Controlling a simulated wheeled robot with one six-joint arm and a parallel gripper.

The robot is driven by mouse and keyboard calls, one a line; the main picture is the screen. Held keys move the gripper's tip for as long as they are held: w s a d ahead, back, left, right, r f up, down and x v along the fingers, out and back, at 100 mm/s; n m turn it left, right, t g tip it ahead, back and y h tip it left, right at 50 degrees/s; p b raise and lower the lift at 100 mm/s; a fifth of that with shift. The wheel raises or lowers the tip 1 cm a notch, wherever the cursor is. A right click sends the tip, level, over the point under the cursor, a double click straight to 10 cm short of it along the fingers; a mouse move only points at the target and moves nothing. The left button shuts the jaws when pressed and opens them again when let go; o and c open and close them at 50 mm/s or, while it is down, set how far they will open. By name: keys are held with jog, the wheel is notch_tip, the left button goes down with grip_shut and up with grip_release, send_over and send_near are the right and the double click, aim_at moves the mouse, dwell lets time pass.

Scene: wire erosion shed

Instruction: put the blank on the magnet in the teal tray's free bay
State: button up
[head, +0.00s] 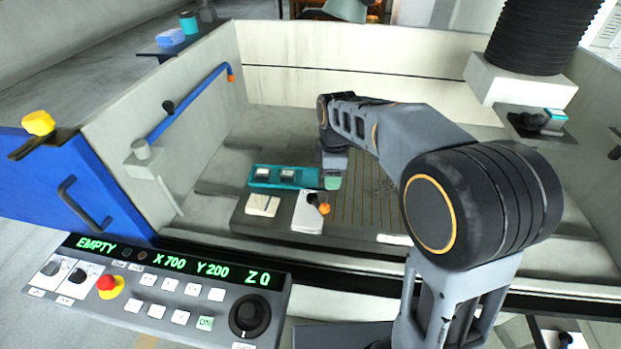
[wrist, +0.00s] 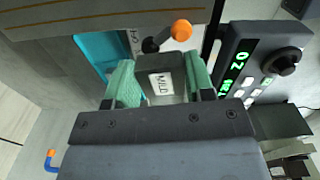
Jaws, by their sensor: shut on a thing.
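The grey blank labelled "MILD" (wrist: 161,84) sits between the green pads of my gripper (wrist: 160,82) in the wrist view. My gripper is shut on it. In the head view my gripper (head: 330,180) is at the right end of the teal tray (head: 286,185), and I cannot make out the blank there. The tray holds two pale-topped blocks in its left and middle bays; my gripper partly hides its right end. The magnet, with an orange-knobbed lever (head: 324,208), lies just in front of the tray. In the wrist view the tray (wrist: 96,48) shows beyond the left pad.
A cream block (head: 262,205) lies left of the magnet. The tank's pale walls (head: 340,65) enclose the work area. A control panel (head: 170,295) reading "EMPTY" stands at the front left. A slotted plate (head: 370,195) lies right of my gripper.

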jog(key=shift+w+f, duration=0.1)
jog(key=shift+w, duration=0.3)
jog(key=w+a+f+p, duration=0.2)
jog(key=w+f, duration=0.1)
jog(key=w, duration=0.4)
send_over(316, 179)
jog(key=f, duration=0.4)
jog(key=f+p, duration=0.1)
jog(key=f, duration=0.1)
jog(key=shift+s+d, duration=0.1)
jog(key=shift+s, duration=0.15)
jog(key=shift+w+f, duration=0.2)
jog(key=shift+f, duration=0.35)
jog(key=shift+f+p, duration=0.4)
jog(key=shift+f, duration=0.9)
jog(key=shift+f, duration=0.2)
jog(key=o, duration=0.9)
jog(key=shift+c, duration=0.2)
